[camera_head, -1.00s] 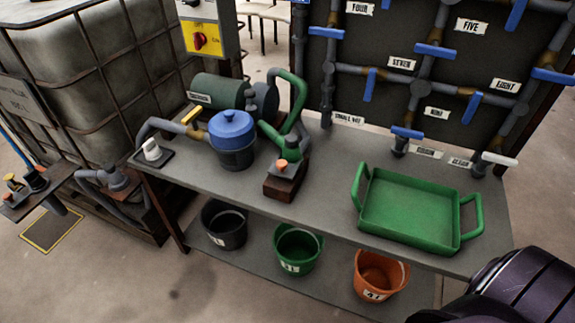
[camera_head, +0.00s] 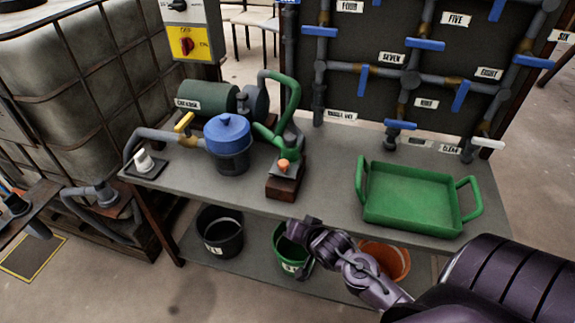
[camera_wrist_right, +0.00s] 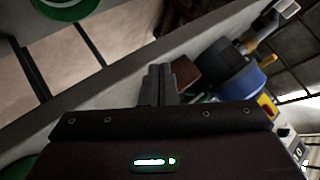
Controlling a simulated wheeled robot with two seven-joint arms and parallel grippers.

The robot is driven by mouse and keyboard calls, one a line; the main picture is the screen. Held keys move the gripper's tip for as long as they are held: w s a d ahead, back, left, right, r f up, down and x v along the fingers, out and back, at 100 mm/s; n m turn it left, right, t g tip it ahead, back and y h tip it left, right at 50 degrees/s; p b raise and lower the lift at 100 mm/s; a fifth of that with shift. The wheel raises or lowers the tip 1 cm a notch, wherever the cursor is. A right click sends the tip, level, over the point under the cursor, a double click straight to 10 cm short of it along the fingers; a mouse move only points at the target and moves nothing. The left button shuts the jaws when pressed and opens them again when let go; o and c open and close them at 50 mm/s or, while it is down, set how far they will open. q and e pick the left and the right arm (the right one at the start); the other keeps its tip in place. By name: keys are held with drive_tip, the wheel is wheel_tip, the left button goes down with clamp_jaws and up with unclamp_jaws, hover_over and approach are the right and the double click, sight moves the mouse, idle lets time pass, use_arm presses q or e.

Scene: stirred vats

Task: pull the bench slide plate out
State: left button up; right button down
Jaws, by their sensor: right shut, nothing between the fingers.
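No part is clearly readable as a slide plate. A small dark red-brown block (camera_head: 283,187) with an orange knob (camera_head: 284,165) stands at the bench's front edge, below a green pipe. My right gripper (camera_head: 297,230) comes in from the right, in front of the bench edge and a little below the block. Its fingers are shut and empty, apart from the block in the head view. In the right wrist view the shut fingers (camera_wrist_right: 160,84) partly cover a red-brown part (camera_wrist_right: 186,73), probably the same block. My left gripper is not in view.
The bench (camera_head: 325,195) carries a blue-lidded pot (camera_head: 228,140), a white knob (camera_head: 144,161) and a green tray (camera_head: 412,197). A black bucket (camera_head: 220,235), a green bucket (camera_head: 290,262) and an orange bucket (camera_head: 390,262) stand on the shelf below. Valve pipes rise behind.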

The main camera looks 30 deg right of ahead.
sight(293, 169)
drive_tip(key=w+d+m+t, duration=0.1)
drive_tip(key=w+d+r+m+t, duration=0.1)
drive_tip(key=d, duration=0.1)
drive_tip(key=w+d+r+m+t, duration=0.1)
drive_tip(key=m, duration=0.1)
drive_tip(key=shift+d+r, duration=0.25)
drive_tip(key=shift+d, duration=0.1)
drive_tip(key=d+r+m+t, duration=0.1)
drive_tip(key=d+m, duration=0.1)
drive_tip(key=w+d+r+m+t+y, duration=0.1)
drive_tip(key=d+r+t, duration=0.1)
drive_tip(key=shift+d+r+m, duration=0.2)
drive_tip(key=shift+r+m, duration=0.1)
drive_tip(key=shift+m, duration=0.1)
drive_tip(key=shift+d+r+m+t, duration=0.3)
drive_tip(key=shift+r+t, duration=0.1)
drive_tip(key=shift+t, duration=0.1)
drive_tip(key=shift+w, duration=0.1)
drive_tip(key=w, duration=1)
drive_tip(key=shift+a, duration=0.2)
drive_tip(key=shift+s, duration=0.1)
